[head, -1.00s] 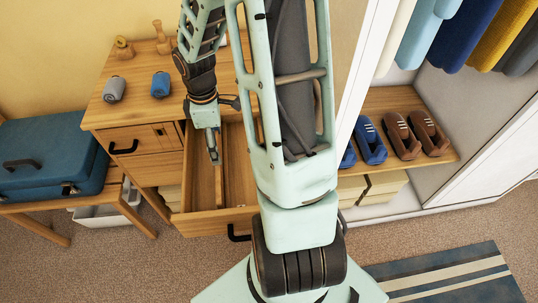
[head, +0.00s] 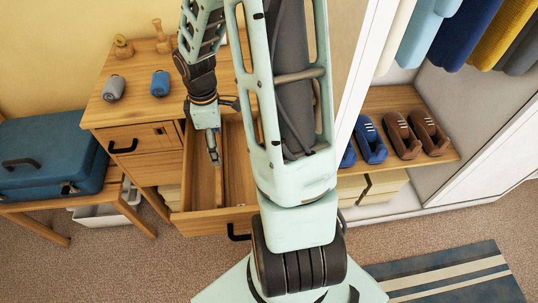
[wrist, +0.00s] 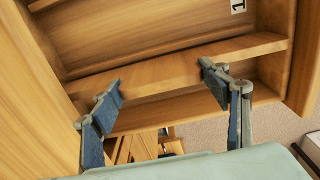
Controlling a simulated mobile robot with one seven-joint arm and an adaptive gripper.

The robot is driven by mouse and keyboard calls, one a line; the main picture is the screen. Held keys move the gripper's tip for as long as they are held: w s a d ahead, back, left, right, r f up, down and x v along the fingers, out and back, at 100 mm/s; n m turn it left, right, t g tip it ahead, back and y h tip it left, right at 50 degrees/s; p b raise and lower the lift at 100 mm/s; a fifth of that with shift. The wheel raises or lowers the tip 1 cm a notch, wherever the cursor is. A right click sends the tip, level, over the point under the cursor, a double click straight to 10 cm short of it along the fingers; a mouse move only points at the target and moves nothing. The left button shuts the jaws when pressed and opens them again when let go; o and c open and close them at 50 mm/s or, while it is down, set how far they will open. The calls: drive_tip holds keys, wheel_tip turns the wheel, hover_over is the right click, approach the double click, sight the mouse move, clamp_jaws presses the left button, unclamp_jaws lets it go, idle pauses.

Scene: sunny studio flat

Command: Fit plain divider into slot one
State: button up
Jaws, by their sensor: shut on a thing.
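The plain divider (wrist: 160,75) is a light wooden board crossing the wrist view, between the blue-padded fingers of my gripper (wrist: 162,82). My gripper is shut on it, with the board running past both fingertips. In the head view my gripper (head: 214,157) points down into the open drawer (head: 208,222), and the divider (head: 219,184) shows as a thin strip below it. A small white label reading 1 (wrist: 238,5) is on the drawer wood near the divider's right end. Whether that end sits in a slot I cannot tell.
The wooden desk (head: 125,100) carries a grey roll (head: 114,88), a blue roll (head: 160,84) and wooden ornaments. A blue suitcase (head: 50,155) stands on a bench at left. Shoes (head: 400,135) sit on a wardrobe shelf at right. My arm hides the drawer's right part.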

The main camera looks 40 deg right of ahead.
drive_tip(key=shift+f+b, duration=1)
drive_tip(key=shift+f, duration=0.6)
drive_tip(key=o, duration=1.1)
drive_tip(key=shift+o, duration=0.2)
drive_tip(key=shift+r+p, duration=4.3)
drive_tip(key=shift+r, duration=0.3)
drive_tip(key=shift+s+f, duration=0.1)
